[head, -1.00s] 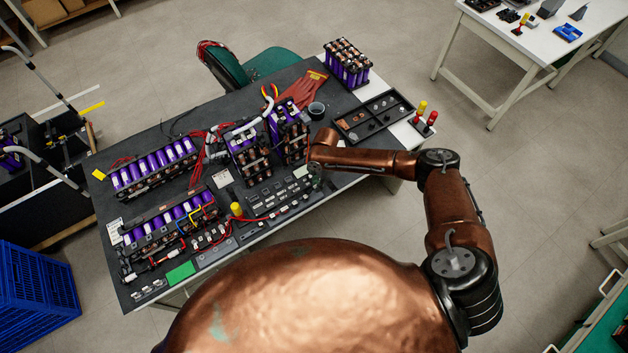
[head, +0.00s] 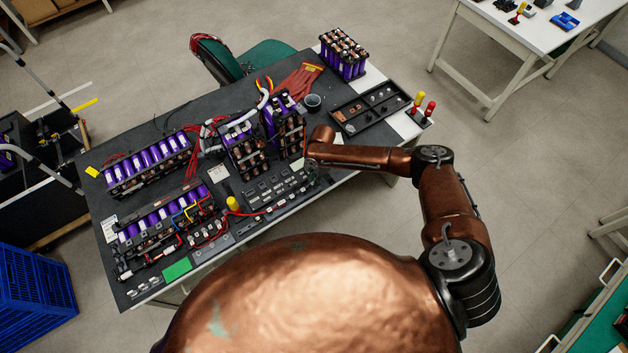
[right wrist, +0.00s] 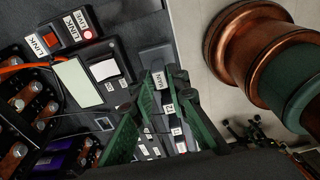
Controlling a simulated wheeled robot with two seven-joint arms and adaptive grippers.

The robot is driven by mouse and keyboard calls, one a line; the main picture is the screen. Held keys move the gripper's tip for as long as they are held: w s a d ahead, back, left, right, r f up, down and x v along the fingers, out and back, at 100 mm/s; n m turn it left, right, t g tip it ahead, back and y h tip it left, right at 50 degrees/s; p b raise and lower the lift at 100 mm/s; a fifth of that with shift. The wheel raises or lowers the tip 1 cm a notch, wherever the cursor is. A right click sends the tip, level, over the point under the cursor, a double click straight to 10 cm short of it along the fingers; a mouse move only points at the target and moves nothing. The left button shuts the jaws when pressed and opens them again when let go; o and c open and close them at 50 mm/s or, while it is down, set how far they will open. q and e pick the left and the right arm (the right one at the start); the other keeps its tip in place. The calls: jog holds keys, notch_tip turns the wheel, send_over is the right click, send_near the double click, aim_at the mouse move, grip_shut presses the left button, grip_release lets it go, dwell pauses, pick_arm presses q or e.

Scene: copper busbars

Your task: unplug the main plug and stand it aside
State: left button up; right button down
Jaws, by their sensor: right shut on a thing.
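My right gripper (head: 313,168) is low over the front right part of the dark bench, at the right end of a panel of small modules (head: 275,190). In the right wrist view its green fingers (right wrist: 160,112) are closed around a dark, narrow piece with a white label that seems to read MAIN; I take it to be the main plug (right wrist: 158,84). The fingers hide much of the plug, and I cannot tell whether it is still seated in its socket. In the head view the plug is too small to make out. My left gripper is not in view.
Tall purple battery modules (head: 245,150) stand close left of the gripper. A black parts tray (head: 372,107) and a red-and-yellow-handled stand (head: 421,110) are at the right end.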

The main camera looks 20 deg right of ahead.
jog(key=shift+f, duration=0.2)
dwell(0.3)
jog(key=c, duration=1.8)
grip_release()
notch_tip(320, 180, up, 6)
jog(key=p, duration=0.5)
jog(key=shift+r+p, duration=0.1)
jog(key=shift+p, duration=0.2)
